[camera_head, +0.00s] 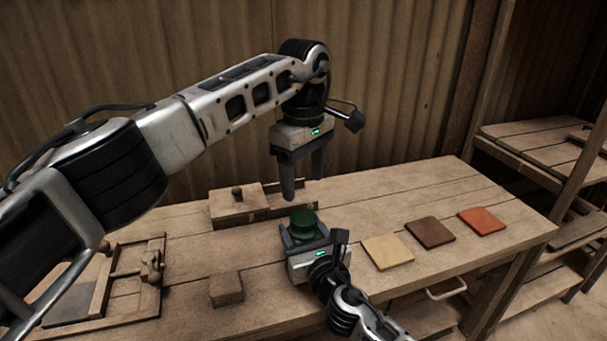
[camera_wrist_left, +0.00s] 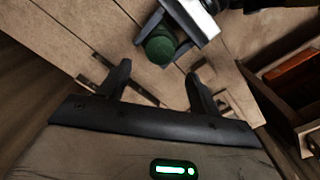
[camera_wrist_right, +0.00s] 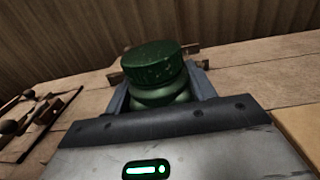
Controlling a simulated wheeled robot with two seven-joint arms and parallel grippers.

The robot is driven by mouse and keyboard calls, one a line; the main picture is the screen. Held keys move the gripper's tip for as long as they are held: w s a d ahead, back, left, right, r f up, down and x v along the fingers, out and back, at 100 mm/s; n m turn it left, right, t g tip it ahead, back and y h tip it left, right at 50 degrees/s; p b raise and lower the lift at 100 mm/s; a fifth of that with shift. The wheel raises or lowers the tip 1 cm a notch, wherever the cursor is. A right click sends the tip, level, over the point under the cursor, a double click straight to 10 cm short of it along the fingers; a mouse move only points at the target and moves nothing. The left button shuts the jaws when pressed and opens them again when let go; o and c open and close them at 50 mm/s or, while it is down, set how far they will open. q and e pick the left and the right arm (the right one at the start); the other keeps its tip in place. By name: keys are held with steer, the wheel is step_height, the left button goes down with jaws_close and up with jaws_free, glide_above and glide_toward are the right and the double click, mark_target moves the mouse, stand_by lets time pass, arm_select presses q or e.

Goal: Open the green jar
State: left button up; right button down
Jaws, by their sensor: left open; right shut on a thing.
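The green jar (camera_head: 304,227) stands upright on the workbench, with its darker green lid (camera_wrist_right: 152,60) on top. My right gripper (camera_head: 302,236) is shut on the jar's body below the lid; its fingers sit on both sides of the jar in the right wrist view. My left gripper (camera_head: 304,190) is open and empty, pointing down above the bench and a little above and behind the jar. In the left wrist view the jar (camera_wrist_left: 159,48) shows beyond the open left fingers, between the right gripper's fingers.
A wooden box with a knob (camera_head: 236,203) is behind the jar. A small wooden block (camera_head: 226,289) and a wooden press frame (camera_head: 130,285) are at left. Cream (camera_head: 387,251), brown (camera_head: 429,232) and orange (camera_head: 481,221) tiles lie at right. A shelf (camera_head: 545,150) stands beyond.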

mark_target(303, 218)
arm_select(q)
steer(key=m, duration=0.5)
arm_select(e)
steer(key=shift+f, duration=0.1)
arm_select(q)
steer(key=m, duration=0.5)
steer(key=shift+m, duration=0.4)
steer(key=shift+f, duration=0.2)
steer(key=shift+m, duration=0.3)
steer(key=shift+f, duration=3.85)
